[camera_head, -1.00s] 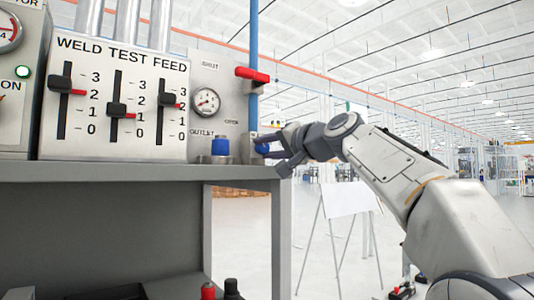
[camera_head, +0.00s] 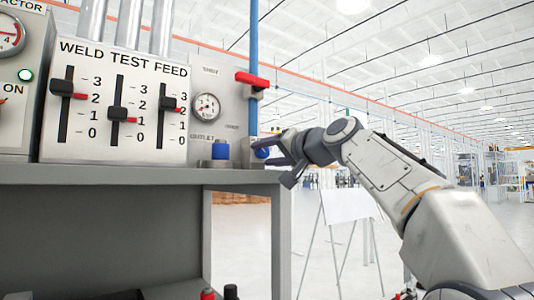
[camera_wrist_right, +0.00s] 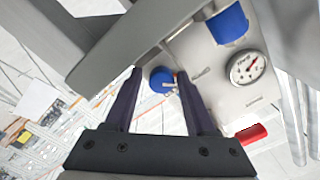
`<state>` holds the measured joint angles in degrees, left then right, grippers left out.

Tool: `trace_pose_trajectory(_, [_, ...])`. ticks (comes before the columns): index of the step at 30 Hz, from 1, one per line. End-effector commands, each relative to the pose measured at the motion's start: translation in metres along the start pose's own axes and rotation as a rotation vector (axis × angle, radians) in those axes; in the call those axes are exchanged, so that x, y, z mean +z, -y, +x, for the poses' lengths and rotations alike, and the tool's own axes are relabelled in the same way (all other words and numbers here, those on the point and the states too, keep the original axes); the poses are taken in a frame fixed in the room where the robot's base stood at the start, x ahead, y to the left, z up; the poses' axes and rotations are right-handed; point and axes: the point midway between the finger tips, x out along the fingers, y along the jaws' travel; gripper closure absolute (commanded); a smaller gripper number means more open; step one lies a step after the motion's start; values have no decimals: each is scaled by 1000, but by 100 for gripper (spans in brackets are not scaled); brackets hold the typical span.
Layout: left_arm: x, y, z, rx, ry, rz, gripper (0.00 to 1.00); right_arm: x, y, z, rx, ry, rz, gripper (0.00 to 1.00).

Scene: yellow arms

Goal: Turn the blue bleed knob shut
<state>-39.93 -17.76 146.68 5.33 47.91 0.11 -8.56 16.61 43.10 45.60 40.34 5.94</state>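The blue bleed knob (camera_head: 262,153) sits low at the right end of the grey panel, below the blue pipe. It also shows in the right wrist view (camera_wrist_right: 160,79), with a small pale lever-like part beside it. My right gripper (camera_head: 270,152) reaches in from the right with its fingers pointing at the panel. My left gripper is not in view.
A red valve handle (camera_head: 252,79) is on the pipe above my gripper. The slider box (camera_head: 118,100) fills the left. The grey bench edge (camera_head: 150,177) runs below; open floor lies right.

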Motion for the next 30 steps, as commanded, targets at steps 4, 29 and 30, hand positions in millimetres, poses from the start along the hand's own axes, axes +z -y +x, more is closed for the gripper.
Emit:
trace_pose_trajectory(4, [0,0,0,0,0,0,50,-1,1,0,-1,-3,1,32])
trace_pose_trajectory(29, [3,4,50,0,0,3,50,0,-2,-99,0,-6,0,32])
trace_pose_trajectory(30, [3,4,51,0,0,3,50,0,-1,-102,-1,-5,0,32])
